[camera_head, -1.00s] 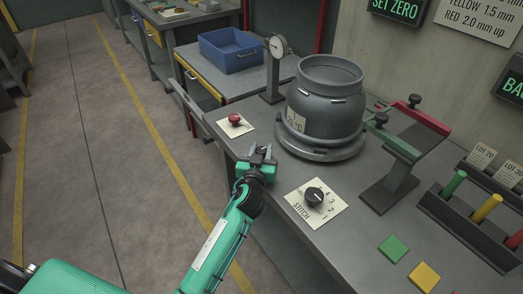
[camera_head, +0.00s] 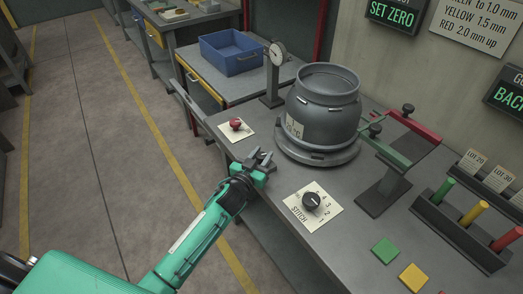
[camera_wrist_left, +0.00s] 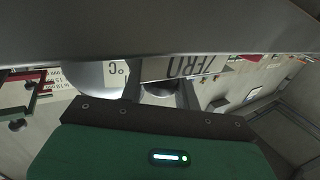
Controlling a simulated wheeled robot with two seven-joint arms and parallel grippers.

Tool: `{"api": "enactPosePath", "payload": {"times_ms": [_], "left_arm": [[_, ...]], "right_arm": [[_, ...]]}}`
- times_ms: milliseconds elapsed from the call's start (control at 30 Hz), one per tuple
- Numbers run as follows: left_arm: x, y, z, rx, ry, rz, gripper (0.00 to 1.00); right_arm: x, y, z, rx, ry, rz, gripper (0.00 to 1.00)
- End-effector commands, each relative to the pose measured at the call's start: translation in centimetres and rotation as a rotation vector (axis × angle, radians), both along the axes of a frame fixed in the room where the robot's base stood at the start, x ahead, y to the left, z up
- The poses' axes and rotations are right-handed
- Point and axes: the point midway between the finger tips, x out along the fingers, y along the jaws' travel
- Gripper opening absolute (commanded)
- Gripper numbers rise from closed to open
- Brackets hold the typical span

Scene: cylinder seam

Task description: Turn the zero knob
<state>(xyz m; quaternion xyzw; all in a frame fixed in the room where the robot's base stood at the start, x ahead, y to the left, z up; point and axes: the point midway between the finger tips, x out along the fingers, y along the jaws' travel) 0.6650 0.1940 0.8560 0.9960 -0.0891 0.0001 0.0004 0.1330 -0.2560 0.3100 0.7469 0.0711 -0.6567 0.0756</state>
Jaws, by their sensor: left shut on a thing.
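My left gripper (camera_head: 264,161) is at the front edge of the bench, left of the grey cylinder (camera_head: 322,112). Its fingers are shut on a small dark round thing, which I take to be the zero knob (camera_wrist_left: 158,89) in the left wrist view. A pale plate lettered ZERO (camera_wrist_left: 192,67) shows right beside it there. The head view does not show this knob clearly, as the gripper covers that spot. My right gripper is not in view.
A STITCH selector knob (camera_head: 312,200) sits on a pale plate to the right. A red button (camera_head: 236,124) and a dial gauge (camera_head: 277,54) stand farther back. A sign (camera_head: 393,15) reads SET ZERO. Colored-handled tools (camera_head: 473,214) stand in a rack at right.

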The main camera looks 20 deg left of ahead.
Motion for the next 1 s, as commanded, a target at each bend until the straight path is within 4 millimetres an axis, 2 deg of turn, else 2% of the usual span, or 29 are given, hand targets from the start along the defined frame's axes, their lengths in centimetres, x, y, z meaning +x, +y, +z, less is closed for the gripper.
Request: {"api": "enactPosePath", "payload": {"times_ms": [33,200,400,700,1000], "left_arm": [[0.0,0.2,0.6,0.008,0.001,-0.033,0.09],[0.1,0.3,0.5,0.009,0.001,-0.167,0.09],[0.1,0.3,0.2,0.007,0.000,-0.300,0.09],[0.1,0.1,0.1,0.003,-0.001,-0.420,0.09],[0.1,0.1,0.0,0.003,0.000,-0.451,0.09]], "right_arm": [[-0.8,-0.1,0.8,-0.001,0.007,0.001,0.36],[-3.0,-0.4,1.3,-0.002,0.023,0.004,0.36],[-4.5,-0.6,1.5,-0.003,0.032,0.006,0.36],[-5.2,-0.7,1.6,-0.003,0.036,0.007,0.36],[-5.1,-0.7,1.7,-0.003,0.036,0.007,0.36]]}}
